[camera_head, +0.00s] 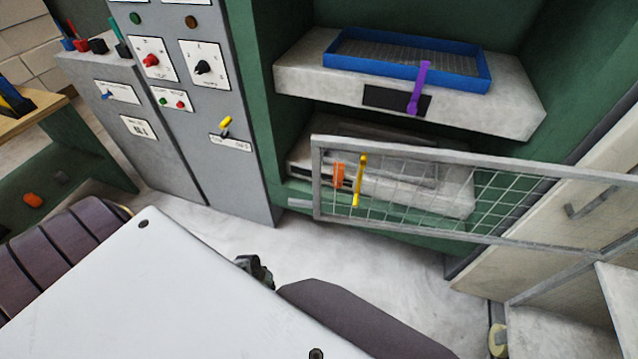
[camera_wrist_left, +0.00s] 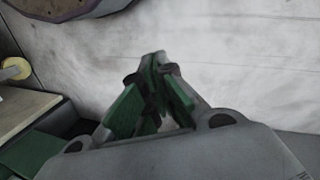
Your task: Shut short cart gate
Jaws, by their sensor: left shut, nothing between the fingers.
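The cart gate (camera_head: 400,190) is a grey frame with wire mesh, seen in the head view. It stands swung out from the pale cart (camera_head: 565,322) at the right, its free end to the left, in front of the green press cabinet's lower shelf. My left gripper (camera_wrist_left: 158,60) is shut and empty in the left wrist view, pointing over bare pale floor. No gate part shows near its fingers. In the head view a small dark piece shows past my white body's edge; I cannot tell which part it is. My right gripper is not in view.
A yellow caster (camera_head: 497,340) is low at the right. Open floor (camera_head: 390,270) lies below the gate.

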